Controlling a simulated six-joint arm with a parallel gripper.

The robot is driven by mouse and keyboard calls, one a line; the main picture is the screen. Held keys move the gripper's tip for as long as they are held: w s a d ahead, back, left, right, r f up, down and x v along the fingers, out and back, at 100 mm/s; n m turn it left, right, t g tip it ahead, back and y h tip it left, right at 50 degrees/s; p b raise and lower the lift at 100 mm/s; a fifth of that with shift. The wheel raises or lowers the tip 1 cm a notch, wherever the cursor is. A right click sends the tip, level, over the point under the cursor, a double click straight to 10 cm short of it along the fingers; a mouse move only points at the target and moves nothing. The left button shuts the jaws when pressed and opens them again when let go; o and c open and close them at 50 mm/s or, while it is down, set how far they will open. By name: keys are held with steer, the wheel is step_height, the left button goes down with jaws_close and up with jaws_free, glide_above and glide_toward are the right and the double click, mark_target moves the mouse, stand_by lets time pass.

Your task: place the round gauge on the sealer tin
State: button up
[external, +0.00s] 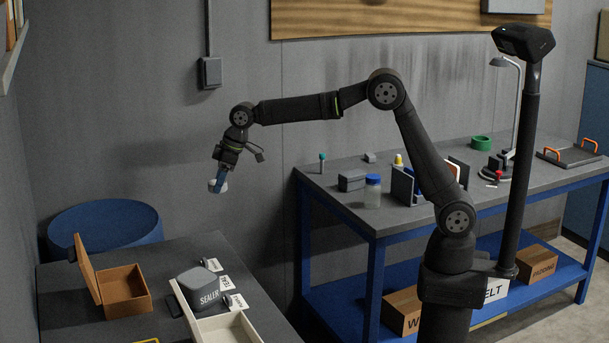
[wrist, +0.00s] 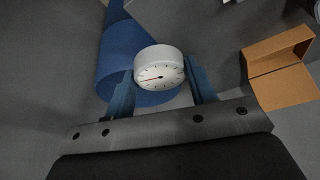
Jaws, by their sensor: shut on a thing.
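The round gauge (wrist: 159,68) is a short white cylinder with a dial face, in the middle of the wrist view. My gripper (wrist: 160,82) is shut on it, a blue finger at each side. In the external view my gripper (external: 219,181) holds the gauge (external: 213,187) high in the air, behind and above the dark table. The sealer tin (external: 199,287) is a dark grey block-like tin marked SEALER on that table, below and apart from my gripper. The tin is not clearly seen in the wrist view.
An open cardboard-brown box (external: 124,293) stands left of the tin, its lid upright. A pale open tray (external: 228,329) adjoins the tin in front, and several white labels (external: 225,283) lie to its right. A blue round bin (external: 107,226) stands behind the table.

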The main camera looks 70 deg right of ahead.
steer(key=s+a+r+n+y, duration=0.1)
steer(key=s+a+n, duration=0.1)
steer(key=s+a, duration=0.5)
steer(key=s+a+r+n, duration=0.1)
steer(key=s+a+n, duration=0.15)
steer(key=a, duration=0.95)
glide_above(205, 276)
steer(key=d, duration=0.2)
steer(key=shift+m+g, duration=0.25)
steer(key=shift+g, duration=0.15)
steer(key=f, duration=0.4)
steer(key=s+f, duration=0.1)
steer(key=f, duration=0.1)
steer(key=shift+a+f, duration=0.1)
steer(key=shift+f, duration=0.2)
steer(key=shift+a+f, duration=0.3)
steer(key=shift+f, duration=1.85)
steer(key=shift+f, duration=0.1)
steer(key=o, duration=0.6)
steer(key=shift+f, duration=0.1)
steer(key=o, duration=0.4)
steer(key=shift+o, duration=0.2)
